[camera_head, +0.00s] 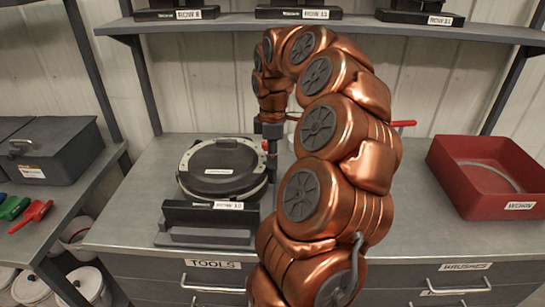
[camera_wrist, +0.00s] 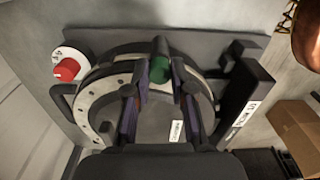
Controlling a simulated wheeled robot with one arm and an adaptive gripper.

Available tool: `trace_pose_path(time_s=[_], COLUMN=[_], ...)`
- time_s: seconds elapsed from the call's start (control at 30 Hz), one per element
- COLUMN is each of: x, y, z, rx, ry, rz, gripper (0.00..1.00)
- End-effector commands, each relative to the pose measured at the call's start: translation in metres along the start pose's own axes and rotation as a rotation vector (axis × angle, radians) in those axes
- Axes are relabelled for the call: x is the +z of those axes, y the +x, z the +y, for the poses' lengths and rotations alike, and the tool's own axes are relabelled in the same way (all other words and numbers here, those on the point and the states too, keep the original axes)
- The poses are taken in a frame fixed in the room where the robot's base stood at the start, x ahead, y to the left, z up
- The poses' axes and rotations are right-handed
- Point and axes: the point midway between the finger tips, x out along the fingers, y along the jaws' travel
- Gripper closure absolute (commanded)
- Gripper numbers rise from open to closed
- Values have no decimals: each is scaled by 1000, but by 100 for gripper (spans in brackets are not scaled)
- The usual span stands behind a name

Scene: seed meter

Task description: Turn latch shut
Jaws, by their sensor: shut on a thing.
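The seed meter (camera_head: 222,170) is a round unit with a black lid and pale rim, set on a dark labelled stand (camera_head: 210,218) on the bench. In the wrist view its pale ring (camera_wrist: 97,100) and dark face show below my gripper. A green-ended latch knob (camera_wrist: 159,70) stands at the top of the ring. My gripper (camera_wrist: 160,77) has its two fingers on either side of this knob and is shut on it. The latch's exact angle is hard to tell.
A red dial (camera_wrist: 67,69) sits beside the ring. A red bin (camera_head: 475,207) stands at the bench's right and a dark grey box (camera_head: 50,150) on the left shelf. A shelf (camera_head: 330,27) with several stands runs above. Bench right of my arm is partly clear.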

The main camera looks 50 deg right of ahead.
Motion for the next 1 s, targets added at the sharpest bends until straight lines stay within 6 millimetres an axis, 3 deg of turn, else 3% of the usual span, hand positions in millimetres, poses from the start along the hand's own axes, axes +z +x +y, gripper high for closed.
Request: trace_pose_path(time_s=[0.5,1.0], x=[0,0], y=[-1,0], z=[0,0], rx=[0,0], ry=[-348,-421], rz=[2,0], gripper=[100,100])
